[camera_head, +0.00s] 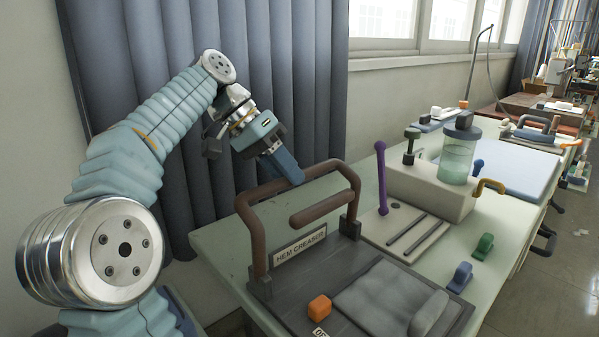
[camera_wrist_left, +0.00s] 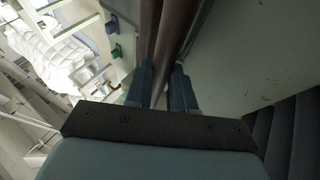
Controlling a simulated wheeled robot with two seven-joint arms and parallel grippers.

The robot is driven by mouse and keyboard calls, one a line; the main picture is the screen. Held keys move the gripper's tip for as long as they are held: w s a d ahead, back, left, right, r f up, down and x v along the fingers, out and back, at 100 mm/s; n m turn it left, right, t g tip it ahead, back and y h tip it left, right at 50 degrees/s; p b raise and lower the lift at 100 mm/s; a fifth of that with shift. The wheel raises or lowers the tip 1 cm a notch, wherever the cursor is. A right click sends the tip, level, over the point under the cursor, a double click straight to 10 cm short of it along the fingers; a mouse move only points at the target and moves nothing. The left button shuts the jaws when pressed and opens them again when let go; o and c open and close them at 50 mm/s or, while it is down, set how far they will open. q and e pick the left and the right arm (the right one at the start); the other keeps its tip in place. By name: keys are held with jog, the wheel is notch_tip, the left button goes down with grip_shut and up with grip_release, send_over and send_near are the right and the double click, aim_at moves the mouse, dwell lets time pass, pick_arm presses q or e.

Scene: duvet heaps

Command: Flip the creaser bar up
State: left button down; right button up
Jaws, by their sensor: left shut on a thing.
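The brown creaser bar (camera_head: 258,240) is an arch that stands up from two dark hinge blocks on the grey base labelled "HEM CREASER" (camera_head: 301,246). A thicker brown padded bar (camera_head: 320,208) shows below its top. My left gripper (camera_head: 297,178) reaches down from the upper left and is shut on the top of the creaser bar, near its middle. In the left wrist view its two blue fingers (camera_wrist_left: 160,88) stand on either side of the brown bar (camera_wrist_left: 172,35); their tips are partly hidden. My right gripper is not in view.
An orange block (camera_head: 319,307) and a grey pad (camera_head: 385,297) sit on the creaser base. To the right stand a purple lever (camera_head: 382,178), a clear jar (camera_head: 458,155) and green and blue clips (camera_head: 483,246). A curtain (camera_head: 270,80) hangs behind my left arm.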

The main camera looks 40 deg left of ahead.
pick_arm(q)
jog(key=shift+w+a+f, duration=0.1)
jog(key=shift+a+f, duration=0.75)
jog(key=shift+a, duration=0.05)
jog(key=c, duration=1)
grip_release()
jog(key=shift+w+a+f, duration=0.1)
jog(key=shift+a+f, duration=0.1)
jog(key=shift+a, duration=0.2)
jog(key=shift+o, duration=0.2)
jog(key=shift+r, duration=0.1)
jog(key=shift+d, duration=0.1)
jog(key=s+d+r, duration=0.9)
jog(key=d+r, duration=0.1)
jog(key=r, duration=0.3)
jog(key=shift+s+d+r, duration=0.15)
jog(key=shift+s+d, duration=0.05)
jog(key=shift+s, duration=0.15)
